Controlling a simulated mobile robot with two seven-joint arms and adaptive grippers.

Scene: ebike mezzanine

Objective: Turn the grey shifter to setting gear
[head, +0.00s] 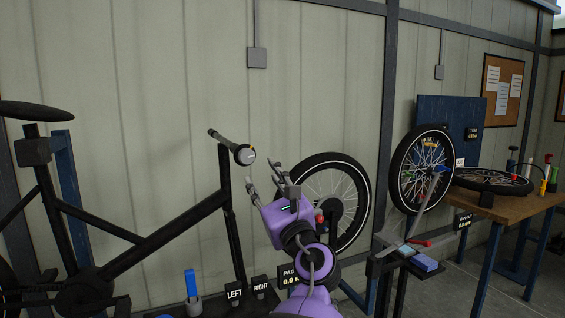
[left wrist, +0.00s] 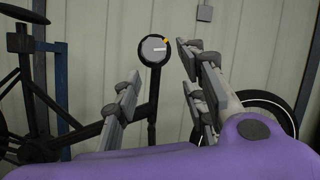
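The grey shifter (head: 245,156) is a round dial with a dark rim at the end of the black bike's handlebar (head: 223,142). In the left wrist view the shifter (left wrist: 151,51) faces me, with a pale pointer line and a small yellow mark at its upper right rim. Any gear labels are too small to read. My left gripper (head: 264,177) is open and empty, just below and right of the shifter in the head view. In the left wrist view the shifter appears between and beyond the spread fingers (left wrist: 159,65), apart from them. My right gripper is not in view.
The black bike frame (head: 160,238) stands at the left. A wheel (head: 366,190) is behind my left arm, and another wheel (head: 393,175) stands upright farther right. A wooden workbench (head: 510,207) is at the right. LEFT and RIGHT labels (head: 234,293) sit low in front.

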